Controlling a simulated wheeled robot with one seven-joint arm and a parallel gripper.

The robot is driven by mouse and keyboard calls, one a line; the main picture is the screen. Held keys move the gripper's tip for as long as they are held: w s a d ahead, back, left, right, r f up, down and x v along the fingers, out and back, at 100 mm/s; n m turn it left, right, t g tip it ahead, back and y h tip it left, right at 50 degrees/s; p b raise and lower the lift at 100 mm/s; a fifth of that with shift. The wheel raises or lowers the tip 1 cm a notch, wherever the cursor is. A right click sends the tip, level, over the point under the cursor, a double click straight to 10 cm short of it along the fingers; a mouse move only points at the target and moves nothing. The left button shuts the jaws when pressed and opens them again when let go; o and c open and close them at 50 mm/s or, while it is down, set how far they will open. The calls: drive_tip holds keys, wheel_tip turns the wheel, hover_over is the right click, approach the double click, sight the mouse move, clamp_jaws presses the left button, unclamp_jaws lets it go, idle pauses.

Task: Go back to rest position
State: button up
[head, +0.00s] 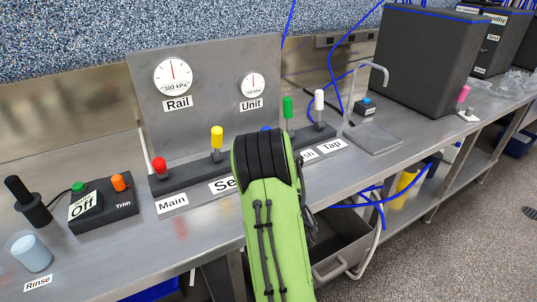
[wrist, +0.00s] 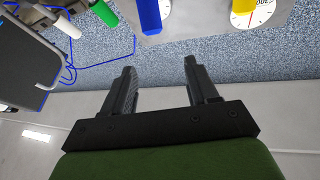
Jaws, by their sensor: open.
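My gripper (wrist: 160,78) shows in the wrist view with its two black fingers wide apart and nothing between them. In the head view my green arm reaches up over the bench front, and the gripper itself is hidden behind it. Ahead of the arm, a valve rail (head: 182,180) carries a red lever (head: 159,166), a yellow lever (head: 217,140), a green lever (head: 288,110) and a white lever (head: 319,100). A blue lever (wrist: 150,15) hangs ahead of the fingers in the wrist view, apart from them. In the head view my arm mostly hides it.
The steel bench (head: 110,255) runs across the view. At left stand a black handle (head: 28,203), a switch box (head: 103,205) and a cup (head: 32,254). At right are a bent-wire stand (head: 375,138) and a dark box (head: 425,55). A bin (head: 345,260) sits below the bench.

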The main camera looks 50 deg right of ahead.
drive_tip(key=w+a+r+m+g+p, duration=0.2)
drive_tip(key=w+a+r+g+p, duration=0.1)
drive_tip(key=a+r+g, duration=0.15)
drive_tip(key=s+a+r+n+g+y+p, duration=0.25)
drive_tip(key=a+y, duration=0.35)
drive_tip(key=a, duration=0.5)
drive_tip(key=s+a+n+g+y+p, duration=0.1)
drive_tip(key=s+a+n+g+y, duration=0.5)
drive_tip(key=s+a, duration=0.9)
drive_tip(key=shift+s+a+n, duration=0.15)
drive_tip(key=shift+s+n, duration=0.95)
drive_tip(key=shift+n, duration=0.05)
